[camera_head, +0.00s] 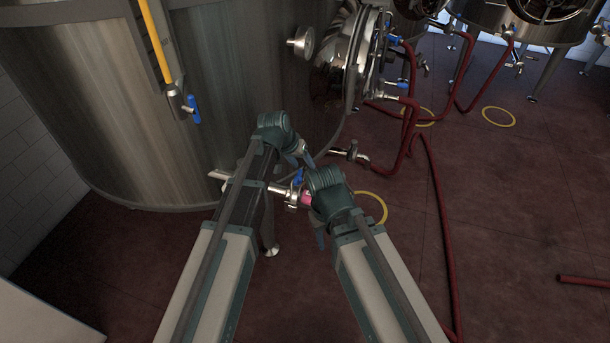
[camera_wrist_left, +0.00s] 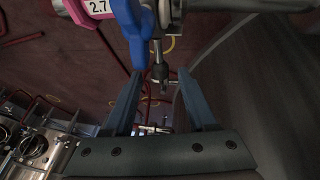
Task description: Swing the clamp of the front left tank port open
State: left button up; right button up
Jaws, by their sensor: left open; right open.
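The front left tank port (camera_head: 278,188) is a steel pipe fitting low on the big tank, with a blue valve lever (camera_head: 297,177) and a pink label (camera_head: 306,198). In the left wrist view the blue lever (camera_wrist_left: 131,32) and a label reading 2.7 (camera_wrist_left: 98,7) are close at the top. A steel clamp part with a hanging screw (camera_wrist_left: 159,68) shows beside the lever; whether the clamp is closed cannot be told. My left gripper (camera_head: 306,160) is just above the port, open and empty; its fingers (camera_wrist_left: 160,100) point towards the screw. My right gripper (camera_head: 320,238) is open below its wrist, partly hidden.
The large steel tank (camera_head: 110,110) fills the left. Another outlet valve (camera_head: 350,153) sticks out behind the port. Red hoses (camera_head: 437,190) and yellow floor rings (camera_head: 372,206) lie to the right. My two arms are close together.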

aim_at(306, 168)
pick_arm(q)
jog(key=b+x, duration=0.2)
jog(key=x, duration=0.1)
jog(key=shift+f, duration=0.15)
pick_arm(e)
notch_tip(306, 168, down, 3)
jog(key=shift+r, duration=0.1)
pick_arm(q)
grip_shut()
dwell(1.0)
